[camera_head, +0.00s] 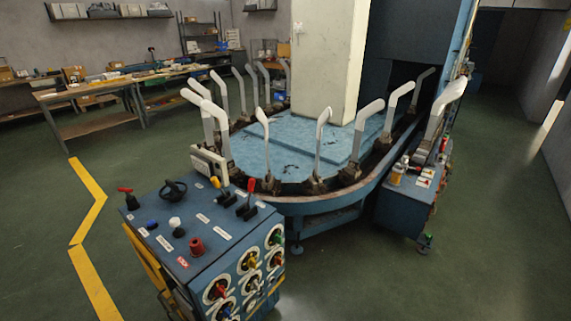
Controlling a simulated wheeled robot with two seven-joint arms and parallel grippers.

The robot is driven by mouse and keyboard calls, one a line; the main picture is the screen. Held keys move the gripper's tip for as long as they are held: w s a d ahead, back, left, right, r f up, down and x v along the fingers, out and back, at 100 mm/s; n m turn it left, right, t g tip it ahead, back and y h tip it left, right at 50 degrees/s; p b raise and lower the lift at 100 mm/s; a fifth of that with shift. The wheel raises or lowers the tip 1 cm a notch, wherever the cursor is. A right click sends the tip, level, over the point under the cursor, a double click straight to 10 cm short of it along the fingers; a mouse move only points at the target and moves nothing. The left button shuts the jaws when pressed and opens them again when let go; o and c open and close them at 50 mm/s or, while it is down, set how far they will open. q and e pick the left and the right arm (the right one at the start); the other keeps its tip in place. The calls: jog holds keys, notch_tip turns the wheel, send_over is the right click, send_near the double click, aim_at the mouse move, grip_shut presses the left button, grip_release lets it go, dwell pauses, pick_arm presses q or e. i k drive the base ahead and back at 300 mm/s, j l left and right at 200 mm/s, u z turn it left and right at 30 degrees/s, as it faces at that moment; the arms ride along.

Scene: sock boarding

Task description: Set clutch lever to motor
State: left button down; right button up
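A blue control console (200,245) stands in the lower left foreground, with levers, knobs and small white labels on its sloped top. A red-tipped lever (250,187) and a yellow-tipped lever (216,183) rise side by side from black bases at the top's right rear corner. Another red-handled lever (125,191) is at the left rear corner. The labels are too small to read, so I cannot tell which lever is the clutch lever or how it is set. Neither of my grippers is in view.
Behind the console is a blue oval machine (275,155) ringed with several upright white sock forms (323,135) and a pale column (325,55). A smaller blue cabinet (408,200) stands at right. Workbenches (90,95) line the back left. Green floor is open at both sides.

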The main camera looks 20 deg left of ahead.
aim_at(214, 180)
jog(key=u, duration=1.4)
